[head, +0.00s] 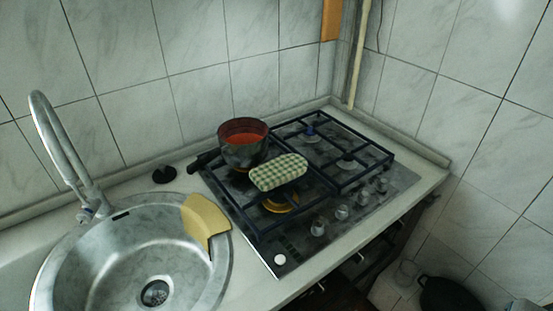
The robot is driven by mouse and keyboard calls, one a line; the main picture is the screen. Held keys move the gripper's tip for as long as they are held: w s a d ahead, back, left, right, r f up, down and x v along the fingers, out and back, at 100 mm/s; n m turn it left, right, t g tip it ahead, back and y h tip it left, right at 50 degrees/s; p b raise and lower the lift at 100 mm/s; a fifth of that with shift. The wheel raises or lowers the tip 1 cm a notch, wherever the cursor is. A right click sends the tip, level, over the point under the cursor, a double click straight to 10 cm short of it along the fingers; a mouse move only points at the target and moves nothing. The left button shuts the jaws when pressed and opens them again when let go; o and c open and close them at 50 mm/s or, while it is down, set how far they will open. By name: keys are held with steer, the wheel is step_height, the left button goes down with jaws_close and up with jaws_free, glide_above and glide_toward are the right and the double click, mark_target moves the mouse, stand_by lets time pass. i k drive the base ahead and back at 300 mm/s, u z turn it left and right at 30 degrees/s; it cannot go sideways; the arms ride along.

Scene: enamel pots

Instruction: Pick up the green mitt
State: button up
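The green mitt (277,172) is a green-and-white checked, padded piece with rounded ends. It lies on the black grate of the gas stove (292,264), near the middle of the stove and in front of a dark pot. The pot (243,153) has a reddish inside and stands on the back left part of the grate, close behind the mitt. The mitt is in full view with nothing over it. My gripper is not in view.
A round metal sink (110,262) with a tall faucet (62,150) is at the left. A yellow cloth (204,217) hangs over the sink's right rim. Stove knobs (342,212) line the front right edge. A tiled wall stands behind; a pipe (359,55) runs down the corner.

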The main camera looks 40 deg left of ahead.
mark_target(274, 174)
steer(key=u, duration=1.8)
steer(key=k, duration=0.6)
steer(key=z, duration=0.45)
steer(key=i, duration=1)
steer(key=u, duration=0.6)
